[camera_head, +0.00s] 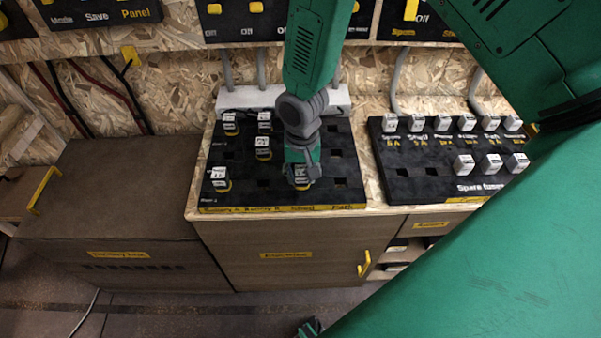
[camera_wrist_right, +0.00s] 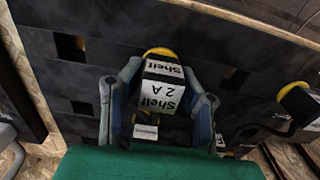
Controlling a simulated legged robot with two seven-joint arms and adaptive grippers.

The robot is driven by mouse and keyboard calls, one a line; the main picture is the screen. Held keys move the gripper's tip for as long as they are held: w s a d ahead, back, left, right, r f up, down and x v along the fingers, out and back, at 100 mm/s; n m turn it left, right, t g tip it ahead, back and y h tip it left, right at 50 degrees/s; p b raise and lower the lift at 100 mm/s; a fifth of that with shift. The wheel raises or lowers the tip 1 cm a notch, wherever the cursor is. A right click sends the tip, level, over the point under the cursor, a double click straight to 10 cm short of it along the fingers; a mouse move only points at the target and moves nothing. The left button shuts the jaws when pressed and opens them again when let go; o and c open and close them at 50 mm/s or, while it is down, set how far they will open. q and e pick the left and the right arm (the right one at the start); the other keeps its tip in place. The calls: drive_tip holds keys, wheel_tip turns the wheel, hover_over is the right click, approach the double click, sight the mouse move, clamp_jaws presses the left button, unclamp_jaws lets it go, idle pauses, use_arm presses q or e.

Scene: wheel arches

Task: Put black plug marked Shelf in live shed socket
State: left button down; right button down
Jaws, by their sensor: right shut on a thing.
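My right gripper (camera_head: 301,172) is over the front row of the left black socket board (camera_head: 335,185). It is shut on a plug with white labels reading "Shelf 2 A" (camera_wrist_right: 162,88). In the wrist view, one finger of the right gripper (camera_wrist_right: 160,105) lies on each side of the plug. A yellow ring shows at the plug's far end, towards the board. The plug also shows low in the gripper in the head view (camera_head: 302,184). I cannot tell whether it is seated in a socket. The socket strip's yellow labels are too small to read surely.
Several other plugs (camera_head: 264,153) stand in the board's left and middle. Empty square holes show at its right. A second board (camera_head: 420,180) at right holds rows of white-topped plugs and is lettered "Spare". Cabinets (camera_head: 275,254) lie below; switch panels (camera_head: 240,20) hang above.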

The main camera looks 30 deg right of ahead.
drive_tip(key=c, duration=0.6)
unclamp_jaws()
wheel_tip(320, 180, up, 9)
drive_tip(key=p, duration=0.8)
